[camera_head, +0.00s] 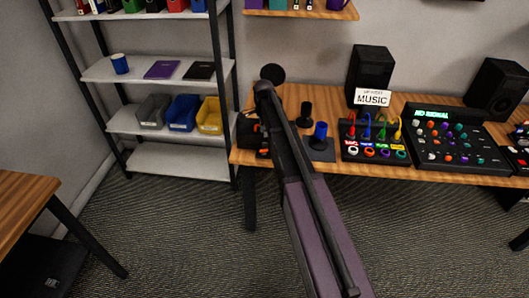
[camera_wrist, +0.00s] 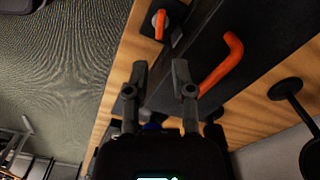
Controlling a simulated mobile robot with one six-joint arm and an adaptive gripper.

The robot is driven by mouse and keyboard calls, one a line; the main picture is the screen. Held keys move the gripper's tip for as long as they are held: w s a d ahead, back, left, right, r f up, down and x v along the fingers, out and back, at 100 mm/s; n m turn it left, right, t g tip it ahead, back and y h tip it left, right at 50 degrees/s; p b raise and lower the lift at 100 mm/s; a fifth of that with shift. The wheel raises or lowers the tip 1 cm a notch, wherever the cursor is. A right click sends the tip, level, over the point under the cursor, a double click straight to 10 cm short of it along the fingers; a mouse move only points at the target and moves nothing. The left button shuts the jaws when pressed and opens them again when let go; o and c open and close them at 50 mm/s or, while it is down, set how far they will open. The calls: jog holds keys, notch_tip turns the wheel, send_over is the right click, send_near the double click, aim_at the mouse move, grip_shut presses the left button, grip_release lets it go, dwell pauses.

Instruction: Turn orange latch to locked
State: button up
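In the wrist view, a small orange latch (camera_wrist: 159,25) sits on a pale round base on a dark plate, near the top edge of the picture. A larger bent orange handle (camera_wrist: 222,65) stands out from a black case (camera_wrist: 205,35) to its right. My gripper (camera_wrist: 160,75) is open and empty, with its two fingers apart below the latch in the picture and left of the bent handle. Neither finger visibly touches the latch. In the head view, my arm covers much of the black case (camera_head: 247,130), and my fingers cannot be made out.
The wooden desk (camera_head: 237,157) also holds a blue knob (camera_head: 320,131) on a dark base, a cable panel (camera_head: 376,155), a mixer (camera_head: 455,150) and speakers (camera_head: 370,70). A shelf (camera_head: 165,160) with bins stands left. Floor in front is clear.

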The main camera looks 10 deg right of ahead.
aim_at(264, 149)
jog(key=shift+f+b, duration=4.6)
jog(key=shift+f, duration=0.3)
grip_shut()
